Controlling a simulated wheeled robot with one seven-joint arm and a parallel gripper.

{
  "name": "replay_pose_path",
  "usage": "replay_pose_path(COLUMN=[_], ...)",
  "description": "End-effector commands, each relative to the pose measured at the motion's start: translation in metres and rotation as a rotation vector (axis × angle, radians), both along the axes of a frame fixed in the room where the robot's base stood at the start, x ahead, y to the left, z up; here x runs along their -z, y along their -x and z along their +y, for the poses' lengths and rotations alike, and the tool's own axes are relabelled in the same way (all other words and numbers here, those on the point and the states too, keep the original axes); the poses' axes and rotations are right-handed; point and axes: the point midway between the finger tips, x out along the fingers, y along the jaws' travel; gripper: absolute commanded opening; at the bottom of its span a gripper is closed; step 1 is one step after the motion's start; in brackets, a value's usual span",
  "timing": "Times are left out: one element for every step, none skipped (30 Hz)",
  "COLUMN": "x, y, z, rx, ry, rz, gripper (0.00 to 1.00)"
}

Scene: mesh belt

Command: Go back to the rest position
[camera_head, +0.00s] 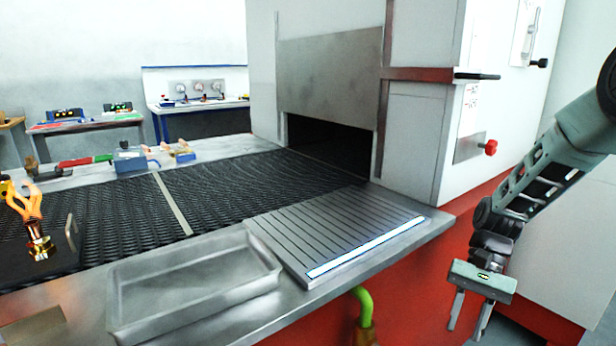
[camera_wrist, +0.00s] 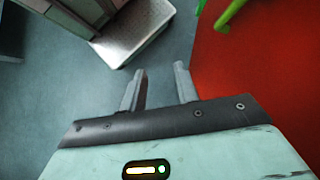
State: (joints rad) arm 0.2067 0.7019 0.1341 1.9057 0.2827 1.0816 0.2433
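My gripper (camera_head: 470,312) hangs at the right of the head view, beside the red base of the machine and apart from the bench. Its two fingers point down and stand apart with nothing between them. In the wrist view the open fingers (camera_wrist: 160,88) show over the blue-grey floor, next to the red panel (camera_wrist: 250,70). My arm comes in from the right edge of the head view.
A mesh belt (camera_head: 215,190) runs into the white oven-like machine (camera_head: 425,130). An empty metal tray (camera_head: 127,290) and a ribbed plate (camera_head: 330,225) lie at the bench front. A black board (camera_head: 62,262) with a brass-based, flame-like piece (camera_head: 38,235) is at left. A green hose (camera_head: 363,305) hangs below.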

Motion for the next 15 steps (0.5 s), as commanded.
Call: replay_pose_path(x=[-0.012,-0.017,-0.024,-0.029,-0.034,-0.041,-0.046,-0.050,-0.056,-0.060,-0.064,-0.068,-0.071,-0.074,-0.078], y=[0.008,0.012,0.018,0.022,0.026,0.032,0.036,0.040,0.045,0.049,0.053,0.058,0.061,0.064,0.069], z=[-0.002,-0.004,-0.007,-0.009,-0.011,-0.014,-0.015,-0.017,-0.019,-0.020,-0.021,-0.023,-0.023,-0.024,-0.024], rx=[-0.042,-0.068,-0.101,-0.127,-0.154,-0.188,-0.215,-0.239,-0.270,-0.292,-0.314,-0.340,-0.359,-0.380,-0.402], ry=[0.041,0.065,0.093,0.114,0.133,0.159,0.177,0.193,0.212,0.225,0.237,0.252,0.261,0.271,0.282], rz=[-0.075,-0.118,-0.176,-0.220,-0.263,-0.322,-0.363,-0.403,-0.455,-0.491,-0.525,-0.568,-0.598,-0.628,-0.666], gripper=[0.31,0.31,0.31,0.31,0.31,0.31,0.31,0.31,0.31,0.31,0.31,0.31,0.31,0.31,0.31])
